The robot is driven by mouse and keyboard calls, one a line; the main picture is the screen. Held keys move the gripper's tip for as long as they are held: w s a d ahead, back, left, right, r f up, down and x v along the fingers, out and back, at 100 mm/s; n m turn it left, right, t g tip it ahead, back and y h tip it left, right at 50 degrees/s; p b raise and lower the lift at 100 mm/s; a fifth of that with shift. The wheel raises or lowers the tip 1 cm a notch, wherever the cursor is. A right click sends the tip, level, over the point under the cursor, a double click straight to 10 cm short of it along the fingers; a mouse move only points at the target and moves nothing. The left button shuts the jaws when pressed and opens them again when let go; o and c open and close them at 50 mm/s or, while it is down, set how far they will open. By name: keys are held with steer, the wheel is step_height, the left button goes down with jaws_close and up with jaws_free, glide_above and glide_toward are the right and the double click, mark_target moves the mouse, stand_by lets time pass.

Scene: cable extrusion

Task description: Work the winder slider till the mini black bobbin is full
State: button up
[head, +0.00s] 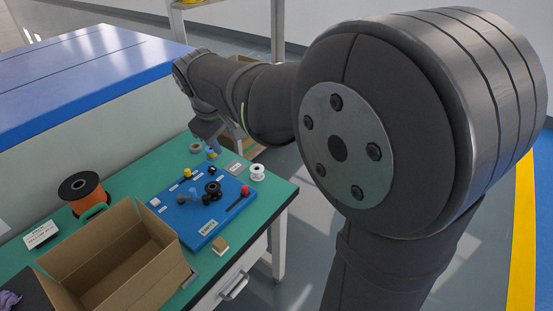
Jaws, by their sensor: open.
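A blue winder board (178,218) lies on the green table. A small black bobbin-like part (213,188) stands near its middle; how full it is cannot be made out at this size. A red-ended black piece (240,197), perhaps the slider, lies at the board's right side. My gripper (213,150) hangs beyond the board's far edge, apart from the black part and the red-ended piece. It is open, and its fingers are small and partly hidden by the wrist.
An open cardboard box (120,262) stands at the near left. An orange spool with a black flange (84,194) stands behind it. A white spool (257,172) stands right of the board, near the table's edge. A small brown block (220,245) lies at the near edge.

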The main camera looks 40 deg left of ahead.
mark_target(245, 187)
steer(key=w+a+f+n+g+h, duration=0.2)
steer(key=w+a+f+g, duration=0.3)
steer(key=w+f, duration=0.65)
steer(key=shift+t, duration=0.6)
steer(key=f, duration=1.1)
steer(key=s+f, duration=0.1)
steer(key=f, duration=0.5)
steer(key=shift+a+f, duration=0.2)
steer(key=shift+a, duration=0.1)
jaws_close()
